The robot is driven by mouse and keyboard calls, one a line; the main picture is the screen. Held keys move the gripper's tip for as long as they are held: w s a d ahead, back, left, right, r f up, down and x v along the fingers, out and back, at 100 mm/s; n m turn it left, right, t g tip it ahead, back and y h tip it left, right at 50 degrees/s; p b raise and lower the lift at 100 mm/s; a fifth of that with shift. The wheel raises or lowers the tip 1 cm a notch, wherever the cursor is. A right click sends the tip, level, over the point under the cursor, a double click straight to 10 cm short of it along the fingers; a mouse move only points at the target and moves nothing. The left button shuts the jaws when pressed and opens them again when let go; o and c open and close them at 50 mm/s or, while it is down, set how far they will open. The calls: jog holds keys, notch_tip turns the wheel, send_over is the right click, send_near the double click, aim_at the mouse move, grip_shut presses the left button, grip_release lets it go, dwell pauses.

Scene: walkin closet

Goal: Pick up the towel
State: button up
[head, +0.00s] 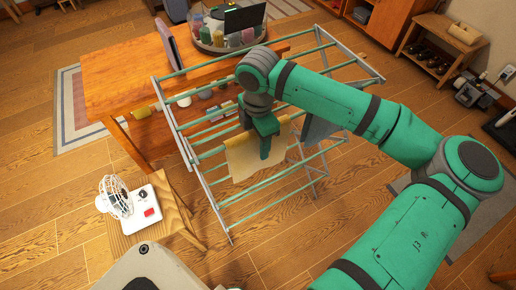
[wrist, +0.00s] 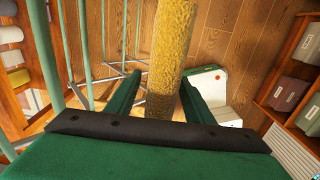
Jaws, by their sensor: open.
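A yellow towel (head: 243,155) hangs over the green bars of a drying rack (head: 222,205) in the head view. My gripper (head: 265,153) is over the towel, pointing down, and hides part of it. In the wrist view the towel (wrist: 172,45) appears edge-on as a narrow yellow strip. It runs between the two open fingers of my gripper (wrist: 158,98), apart from both as far as I can see.
A grey cloth (head: 318,128) hangs on the rack to the right. A wooden table (head: 115,72) stands behind. A small stool (head: 172,228) with a white fan (head: 115,197) is at lower left. A low shelf (head: 440,50) is at upper right. Open floor lies around the rack's front.

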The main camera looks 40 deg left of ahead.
jog(key=shift+f, duration=1.1)
grip_shut()
jog(key=shift+r, duration=0.15)
notch_tip(320, 180, up, 28)
dwell(0.4)
